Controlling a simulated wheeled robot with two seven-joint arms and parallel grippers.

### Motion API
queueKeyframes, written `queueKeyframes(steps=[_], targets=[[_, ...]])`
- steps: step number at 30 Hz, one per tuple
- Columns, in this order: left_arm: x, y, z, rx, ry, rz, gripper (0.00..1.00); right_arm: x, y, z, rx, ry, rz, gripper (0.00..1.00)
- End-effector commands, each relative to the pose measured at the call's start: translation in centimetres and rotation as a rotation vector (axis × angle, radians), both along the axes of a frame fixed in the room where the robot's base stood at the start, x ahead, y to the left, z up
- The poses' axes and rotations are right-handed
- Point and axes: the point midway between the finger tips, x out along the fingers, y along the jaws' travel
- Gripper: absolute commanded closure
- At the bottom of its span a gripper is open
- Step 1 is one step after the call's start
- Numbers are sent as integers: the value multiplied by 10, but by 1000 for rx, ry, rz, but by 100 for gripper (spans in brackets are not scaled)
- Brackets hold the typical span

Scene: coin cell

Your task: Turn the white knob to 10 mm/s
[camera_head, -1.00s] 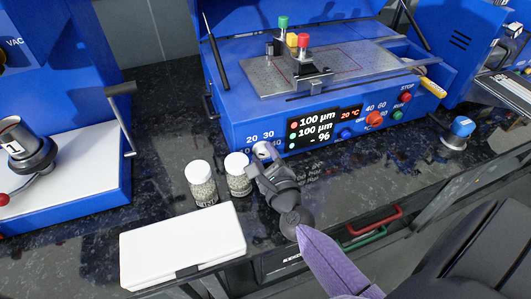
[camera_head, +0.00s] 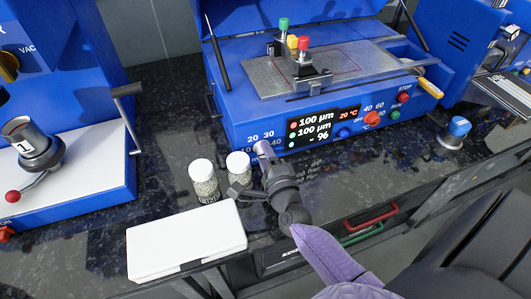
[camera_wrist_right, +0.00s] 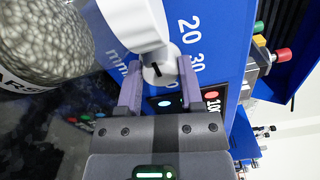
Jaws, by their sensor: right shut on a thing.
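The white knob (camera_wrist_right: 160,72) is on the front of the blue coating machine (camera_head: 245,110), beside the printed numbers 20 and 30. It has a short dark mark on its face. My right gripper (camera_wrist_right: 160,82) is shut on the knob, with one purple finger on each side of it. In the head view the right gripper (camera_head: 265,157) meets the panel just left of the display (camera_head: 322,125), and its fingers mostly hide the knob. Which number the mark points to cannot be told. My left gripper is not in view.
Two jars of beads, one left (camera_head: 203,182) and one right (camera_head: 238,168), stand close to the left of my right gripper. A white box (camera_head: 185,240) lies at the counter's front edge.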

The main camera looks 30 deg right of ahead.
Motion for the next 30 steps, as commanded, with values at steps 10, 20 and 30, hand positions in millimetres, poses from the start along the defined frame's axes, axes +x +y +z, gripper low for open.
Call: queueKeyframes(steps=[10, 20, 30], targets=[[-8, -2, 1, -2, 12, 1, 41, 0, 0, -1, -21, 8, 2, 100], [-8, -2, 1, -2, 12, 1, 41, 0, 0, -1, -20, 8, 2, 38], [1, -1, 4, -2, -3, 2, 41, -11, 3, 0, -21, 9, 2, 38]])
